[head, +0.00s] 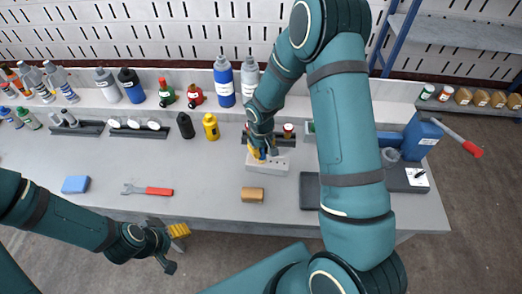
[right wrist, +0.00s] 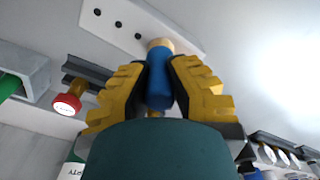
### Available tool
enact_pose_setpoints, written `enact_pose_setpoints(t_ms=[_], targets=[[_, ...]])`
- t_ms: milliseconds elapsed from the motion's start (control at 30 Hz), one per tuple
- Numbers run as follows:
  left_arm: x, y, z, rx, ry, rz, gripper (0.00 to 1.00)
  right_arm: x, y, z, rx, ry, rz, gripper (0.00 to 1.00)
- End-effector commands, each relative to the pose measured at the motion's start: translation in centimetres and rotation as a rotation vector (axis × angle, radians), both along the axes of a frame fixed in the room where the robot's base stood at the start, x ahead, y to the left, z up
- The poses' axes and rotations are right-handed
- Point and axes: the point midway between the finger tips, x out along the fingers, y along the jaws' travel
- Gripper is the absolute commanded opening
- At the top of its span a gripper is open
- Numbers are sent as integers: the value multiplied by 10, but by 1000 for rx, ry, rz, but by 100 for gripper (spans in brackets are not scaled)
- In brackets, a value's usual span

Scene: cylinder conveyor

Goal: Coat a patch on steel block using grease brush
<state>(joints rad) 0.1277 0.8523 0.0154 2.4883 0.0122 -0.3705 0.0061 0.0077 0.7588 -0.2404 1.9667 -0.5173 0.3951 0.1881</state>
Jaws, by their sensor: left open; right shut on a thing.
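The steel block (head: 270,166), a pale grey bar with a row of dark holes, lies on the bench under my right gripper (head: 258,154). It also shows at the top of the right wrist view (right wrist: 125,25). My right gripper is shut on the grease brush (right wrist: 158,75), gripping its blue handle, with a tan end visible beyond the fingers. In the head view the brush is hidden by the gripper; I cannot tell whether it touches the block. My left gripper (head: 174,247) is open and empty, off the bench's front edge.
A tan block (head: 252,195), a dark pad (head: 309,190), a red-handled wrench (head: 148,190) and a blue sponge-like block (head: 76,185) lie on the bench. Bottles (head: 224,80) line the back shelf. A blue container (head: 418,138) stands at right.

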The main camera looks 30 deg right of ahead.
Motion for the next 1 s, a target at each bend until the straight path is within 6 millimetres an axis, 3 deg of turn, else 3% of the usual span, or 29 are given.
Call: enact_pose_setpoints(t_ms=[67,600,1000], targets=[[2,1,9,1,-6,3,68,3,0,20,1,-7,0,0],[6,2,42,-1,-15,9,68,10,2,68,0,-4,-1,0],[5,2,50,-3,-14,9,68,11,3,79,0,-2,0,0]])
